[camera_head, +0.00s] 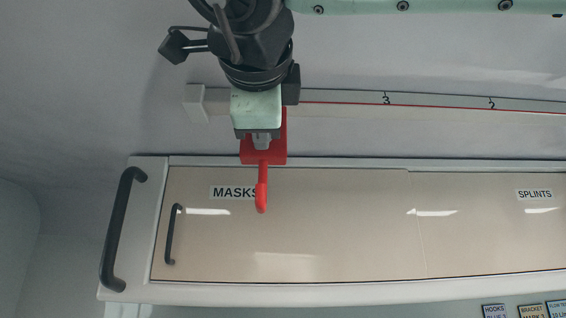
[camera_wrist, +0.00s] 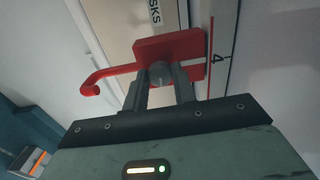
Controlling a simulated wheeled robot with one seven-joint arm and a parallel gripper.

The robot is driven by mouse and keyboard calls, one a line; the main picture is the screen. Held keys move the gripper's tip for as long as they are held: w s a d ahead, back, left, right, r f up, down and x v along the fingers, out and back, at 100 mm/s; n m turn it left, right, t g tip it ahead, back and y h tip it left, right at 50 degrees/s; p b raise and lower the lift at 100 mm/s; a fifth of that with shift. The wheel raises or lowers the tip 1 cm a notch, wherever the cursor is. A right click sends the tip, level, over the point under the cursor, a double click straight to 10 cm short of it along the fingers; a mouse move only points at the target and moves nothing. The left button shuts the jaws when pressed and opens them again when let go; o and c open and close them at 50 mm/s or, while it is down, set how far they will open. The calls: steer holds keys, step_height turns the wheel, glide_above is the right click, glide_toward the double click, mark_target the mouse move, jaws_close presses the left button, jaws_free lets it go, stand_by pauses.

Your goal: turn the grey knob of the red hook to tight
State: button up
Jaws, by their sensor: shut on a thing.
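The red hook (camera_head: 262,190) is on the pale rail with numbers, near the rail's left end. Its arm hangs down in front of the cabinet door in the head view. In the wrist view the red hook's plate (camera_wrist: 184,46) sits against the rail near the mark 4, and its curved arm points left. The grey knob (camera_wrist: 160,70) is on the plate, between my fingers. My gripper (camera_wrist: 161,80) is shut on the knob. In the head view my gripper (camera_head: 261,138) covers the upper part of the hook, and the knob is mostly hidden.
The numbered rail (camera_head: 435,101) runs right from a white end block (camera_head: 196,103). Below it is a cabinet with a door labelled MASKS (camera_head: 340,235), a small dark handle (camera_head: 172,235) and a SPLINTS label (camera_head: 534,194). A large dark grab handle (camera_head: 116,230) stands out at the left.

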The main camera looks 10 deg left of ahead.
steer(key=o, duration=1)
steer(key=shift+s, duration=0.1)
steer(key=b+v, duration=0.4)
steer(key=v, duration=1.3)
steer(key=shift+d, duration=0.15)
